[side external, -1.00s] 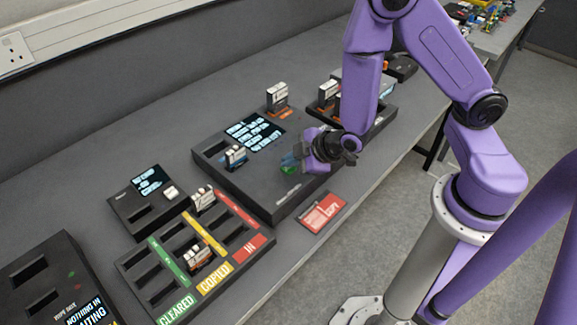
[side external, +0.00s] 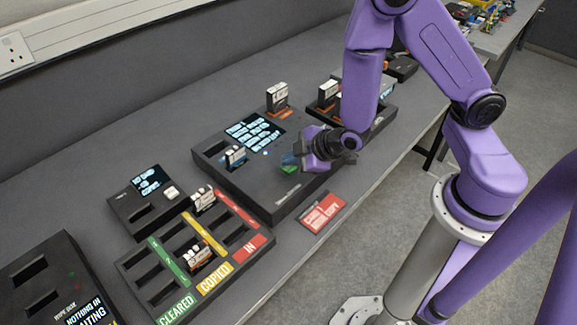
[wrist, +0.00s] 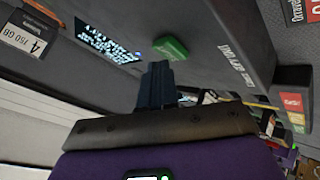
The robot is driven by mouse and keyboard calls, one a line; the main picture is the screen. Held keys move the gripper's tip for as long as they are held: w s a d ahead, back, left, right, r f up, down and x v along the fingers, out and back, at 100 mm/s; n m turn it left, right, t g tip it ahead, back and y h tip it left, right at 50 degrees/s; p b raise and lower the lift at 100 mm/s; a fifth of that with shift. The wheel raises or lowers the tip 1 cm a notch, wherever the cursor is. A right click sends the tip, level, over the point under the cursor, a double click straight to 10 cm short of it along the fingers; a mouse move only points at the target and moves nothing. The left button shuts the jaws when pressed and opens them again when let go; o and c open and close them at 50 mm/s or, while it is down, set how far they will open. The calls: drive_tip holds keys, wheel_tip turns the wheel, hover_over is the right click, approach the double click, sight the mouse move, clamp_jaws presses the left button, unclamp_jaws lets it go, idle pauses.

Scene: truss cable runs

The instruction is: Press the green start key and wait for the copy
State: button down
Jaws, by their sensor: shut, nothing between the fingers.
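The green start key (side external: 290,169) is on the top of the dark copier box (side external: 225,185), toward its front right. It also shows in the wrist view (wrist: 170,48), just beyond my fingertips. My gripper (side external: 290,159) is shut and empty, its blue fingers (wrist: 157,72) close together right by the key. I cannot tell whether they touch it. The copier's lit screen (side external: 255,133) shows several lines of text too small to read.
A sorting tray (side external: 125,262) with cleared, copied and in lanes holds two drives. A small device with a screen (side external: 150,180) stands behind it. A red card (side external: 323,213) lies before the copier. A wipe box (side external: 50,280) is at front left. A rack (side external: 385,118) stands behind my gripper.

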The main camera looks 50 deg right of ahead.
sight(291, 169)
drive_tip(key=shift+r, duration=0.45)
drive_tip(key=shift+r, duration=2.5)
drive_tip(key=s+a+r+g+y, duration=0.1)
drive_tip(key=s+a+r+g, duration=0.15)
drive_tip(key=s, duration=0.35)
drive_tip(key=s+a+r+g+y, duration=0.1)
drive_tip(key=s+a+r+g, duration=0.1)
drive_tip(key=s+a+g, duration=0.3)
drive_tip(key=s+d+r+n+g+h, duration=0.1)
drive_tip(key=s+d+r+h, duration=0.2)
drive_tip(key=s+d+r, duration=0.3)
drive_tip(key=s+d, duration=0.5)
drive_tip(key=shift+d+h, duration=0.3)
drive_tip(key=shift+d, duration=0.05)
